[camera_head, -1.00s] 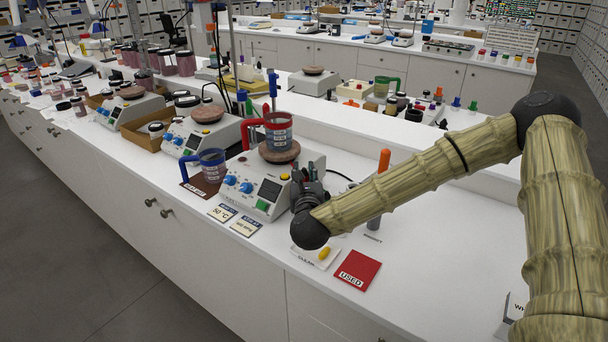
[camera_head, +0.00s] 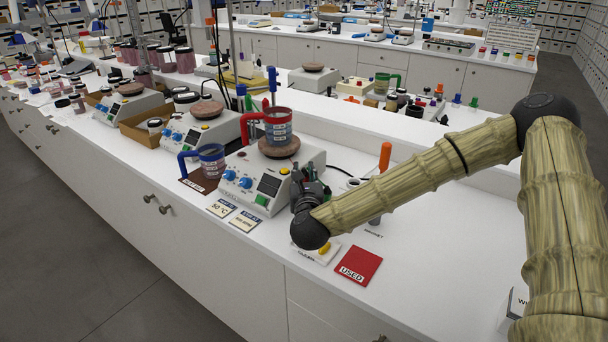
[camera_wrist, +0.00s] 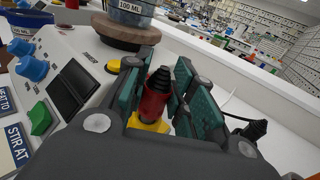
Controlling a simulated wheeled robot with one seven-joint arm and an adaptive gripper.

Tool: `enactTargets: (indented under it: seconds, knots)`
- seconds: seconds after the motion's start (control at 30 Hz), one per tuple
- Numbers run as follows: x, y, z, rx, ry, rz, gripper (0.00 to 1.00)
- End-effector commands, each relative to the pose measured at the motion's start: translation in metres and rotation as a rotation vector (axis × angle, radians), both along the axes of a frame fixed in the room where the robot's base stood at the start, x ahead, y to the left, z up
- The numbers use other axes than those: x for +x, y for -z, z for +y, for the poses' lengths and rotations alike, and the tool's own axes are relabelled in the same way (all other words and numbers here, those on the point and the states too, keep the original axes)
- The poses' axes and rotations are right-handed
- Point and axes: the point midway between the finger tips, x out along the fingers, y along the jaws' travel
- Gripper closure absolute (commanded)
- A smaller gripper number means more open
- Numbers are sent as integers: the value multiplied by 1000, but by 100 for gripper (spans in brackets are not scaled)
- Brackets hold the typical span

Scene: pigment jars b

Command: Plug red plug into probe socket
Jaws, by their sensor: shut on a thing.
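My gripper (camera_wrist: 160,98) is beside the right end of the front hotplate (camera_head: 262,178), with its teal pads on both sides of the red plug (camera_wrist: 155,104). The plug has a black ribbed end pointing up and away, and a yellow part (camera_wrist: 148,125) shows below it. My gripper (camera_head: 308,185) also shows in the head view, where the plug is hidden by it. In the wrist view a yellow round part (camera_wrist: 113,66) sits on the hotplate's panel, just left of the fingers. I cannot make out the probe socket for certain.
A jug with a red handle (camera_head: 278,128) stands on the hotplate's top. A blue-handled jug (camera_head: 211,160) is to its left. A red USED card (camera_head: 359,266) and an orange-handled tool (camera_head: 385,156) are nearby. A black connector (camera_wrist: 255,130) with a cable is right of the fingers.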

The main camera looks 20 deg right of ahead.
Motion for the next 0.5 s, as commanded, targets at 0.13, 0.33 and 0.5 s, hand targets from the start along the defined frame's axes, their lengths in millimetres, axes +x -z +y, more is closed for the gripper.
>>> enactTargets:
  seconds: [0.13, 0.33, 0.5]
  knots:
    - [0, 4, 0, 0, 0, 0, 99]
    - [0, 6, 0, 0, 0, 0, 70]
    - [0, 6, 0, 0, 0, 0, 50]
